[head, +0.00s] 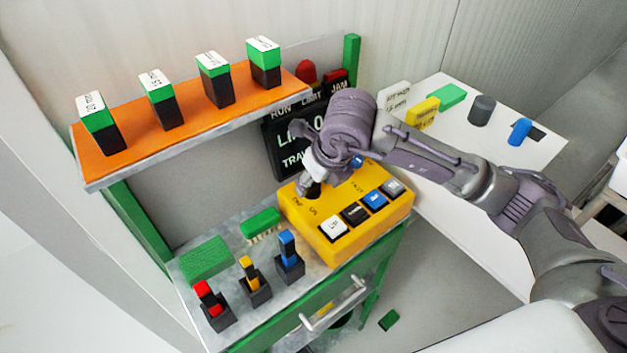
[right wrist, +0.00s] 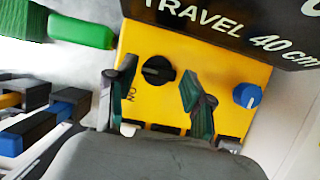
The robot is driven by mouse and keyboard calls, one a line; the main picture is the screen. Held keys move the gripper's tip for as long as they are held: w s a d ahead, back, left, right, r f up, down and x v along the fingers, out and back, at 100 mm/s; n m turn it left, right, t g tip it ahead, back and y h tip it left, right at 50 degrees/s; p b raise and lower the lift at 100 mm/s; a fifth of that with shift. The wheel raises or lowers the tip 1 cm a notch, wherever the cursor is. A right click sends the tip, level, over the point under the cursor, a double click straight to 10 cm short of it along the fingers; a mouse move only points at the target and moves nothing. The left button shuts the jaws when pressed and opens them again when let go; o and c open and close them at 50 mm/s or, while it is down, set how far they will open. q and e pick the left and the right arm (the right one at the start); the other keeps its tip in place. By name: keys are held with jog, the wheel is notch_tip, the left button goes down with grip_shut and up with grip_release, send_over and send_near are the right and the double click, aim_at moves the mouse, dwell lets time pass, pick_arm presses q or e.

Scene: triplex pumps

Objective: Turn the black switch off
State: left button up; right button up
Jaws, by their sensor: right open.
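The yellow control box (head: 322,246) stands on the workbench, and its top face fills the middle of the right wrist view (right wrist: 215,72). The black switch (right wrist: 158,70) is a round knob on that face, with an "ON" label at its lower left. In the head view my right gripper (head: 312,188) hides the switch. My right gripper also shows in the right wrist view (right wrist: 156,78), open, with one finger on each side of the black switch. Neither finger visibly grips it. A blue knob (right wrist: 247,95) sits to the right on the same box. My left gripper is out of view.
A white button (head: 334,228) and other push buttons line the box's front. A black display sign (head: 280,150) rises behind. An orange shelf (head: 190,112) is above left.

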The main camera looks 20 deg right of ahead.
jog(key=v, duration=0.6)
jog(key=shift+r, duration=0.25)
jog(key=shift+s, duration=0.2)
